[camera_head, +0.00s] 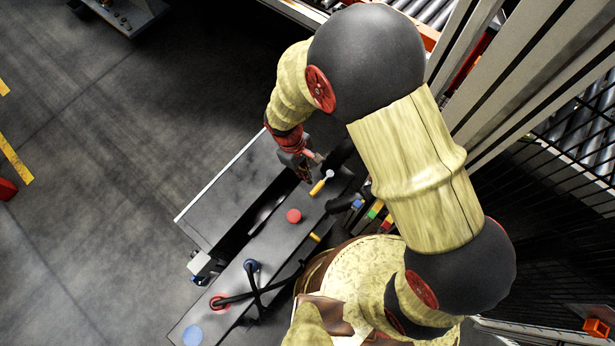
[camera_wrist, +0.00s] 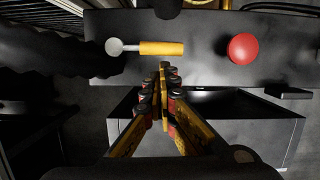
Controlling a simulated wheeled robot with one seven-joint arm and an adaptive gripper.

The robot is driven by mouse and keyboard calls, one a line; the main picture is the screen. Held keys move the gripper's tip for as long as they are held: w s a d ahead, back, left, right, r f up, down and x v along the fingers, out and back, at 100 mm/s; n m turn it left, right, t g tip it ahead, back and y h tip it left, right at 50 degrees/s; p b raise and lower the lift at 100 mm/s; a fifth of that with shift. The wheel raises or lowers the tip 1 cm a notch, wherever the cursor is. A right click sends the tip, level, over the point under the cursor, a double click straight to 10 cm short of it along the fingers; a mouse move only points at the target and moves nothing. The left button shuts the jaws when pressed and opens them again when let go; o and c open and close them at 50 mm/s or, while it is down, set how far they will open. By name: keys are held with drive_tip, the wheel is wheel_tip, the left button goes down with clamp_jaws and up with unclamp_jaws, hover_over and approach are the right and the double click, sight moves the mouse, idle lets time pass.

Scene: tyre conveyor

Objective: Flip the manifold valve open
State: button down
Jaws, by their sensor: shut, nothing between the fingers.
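The manifold valve is a lever with a yellow handle (camera_wrist: 161,48) and a round silver pivot on a dark grey panel. In the wrist view it lies across the panel, with the pivot to the left and the handle pointing right. In the head view the yellow handle (camera_head: 318,186) points down and left from the pivot. My gripper (camera_wrist: 163,70) is shut and empty, with its tips just below the handle in the wrist view. I cannot tell whether they touch it. In the head view my gripper (camera_head: 304,174) is beside the lever, partly hidden by my arm.
A red round button (camera_wrist: 242,48) sits on the panel (camera_wrist: 205,70) to the right of the handle. A dark ribbed hose (camera_wrist: 60,55) runs close left of the pivot.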

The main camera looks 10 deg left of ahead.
drive_tip(key=v, duration=0.9)
drive_tip(key=shift+r, duration=0.3)
drive_tip(key=s+d+r+m+t+y+b, duration=0.1)
drive_tip(key=d+r+m+b, duration=0.3)
drive_tip(key=d, duration=0.5)
drive_tip(key=s+d+r+m+t+b, duration=0.3)
drive_tip(key=d+r+m+b, duration=0.1)
drive_tip(key=d+b, duration=0.3)
drive_tip(key=s+d+r+m+t+y+b, duration=0.1)
drive_tip(key=s+d+r+m+t+b, duration=0.1)
drive_tip(key=d, duration=0.9)
wheel_tip(320, 180, up, 3)
drive_tip(key=m+t+b, duration=0.1)
drive_tip(key=m+b, duration=0.1)
drive_tip(key=b, duration=0.1)
drive_tip(key=shift+d+f+y+b, duration=0.15)
drive_tip(key=shift+f+y+b, duration=0.05)
drive_tip(key=shift+y+b, duration=0.15)
drive_tip(key=shift+s, duration=0.1)
